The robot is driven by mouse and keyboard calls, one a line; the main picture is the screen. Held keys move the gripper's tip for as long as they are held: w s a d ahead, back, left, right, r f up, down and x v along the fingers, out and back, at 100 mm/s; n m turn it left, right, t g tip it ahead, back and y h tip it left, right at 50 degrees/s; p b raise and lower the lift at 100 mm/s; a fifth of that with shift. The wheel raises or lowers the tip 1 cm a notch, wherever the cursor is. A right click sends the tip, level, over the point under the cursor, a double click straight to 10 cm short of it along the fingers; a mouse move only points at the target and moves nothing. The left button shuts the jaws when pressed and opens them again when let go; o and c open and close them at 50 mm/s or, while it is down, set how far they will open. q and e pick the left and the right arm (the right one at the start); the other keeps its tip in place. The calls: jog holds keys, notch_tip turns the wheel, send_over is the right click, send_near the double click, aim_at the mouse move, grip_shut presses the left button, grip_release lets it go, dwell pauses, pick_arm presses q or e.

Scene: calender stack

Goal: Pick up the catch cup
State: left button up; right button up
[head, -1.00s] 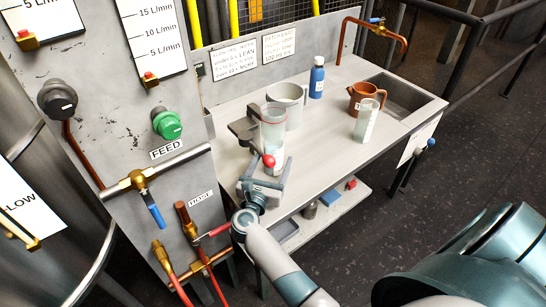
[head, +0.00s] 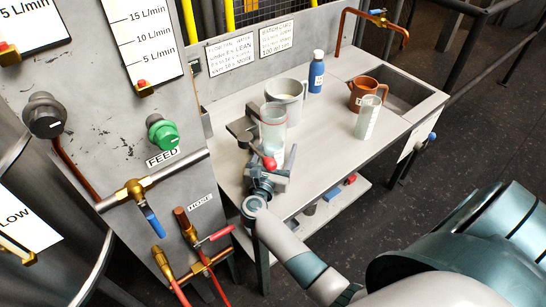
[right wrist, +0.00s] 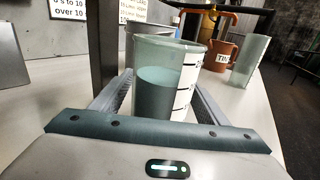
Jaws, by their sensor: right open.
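A tall clear cup (head: 273,128) with measuring marks stands at the near left of the bench; I take it for the catch cup, though no name shows on it. In the right wrist view the cup (right wrist: 163,90) is upright and part filled with dark grey-green liquid. My right gripper (head: 268,170) is low at the bench's near edge, reaching toward the cup. In the right wrist view its open fingers (right wrist: 163,85) lie on either side of the cup; whether they touch it I cannot tell. The cup's base is hidden. My left gripper is not in view.
A blue bottle (head: 316,72), brown jug (head: 361,94) and second clear cup (head: 367,118) stand further right. The bench's front middle is clear.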

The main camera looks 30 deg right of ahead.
aim_at(277, 145)
jog(key=shift+c, duration=0.6)
jog(key=c, duration=1.2)
jog(key=shift+r, duration=0.3)
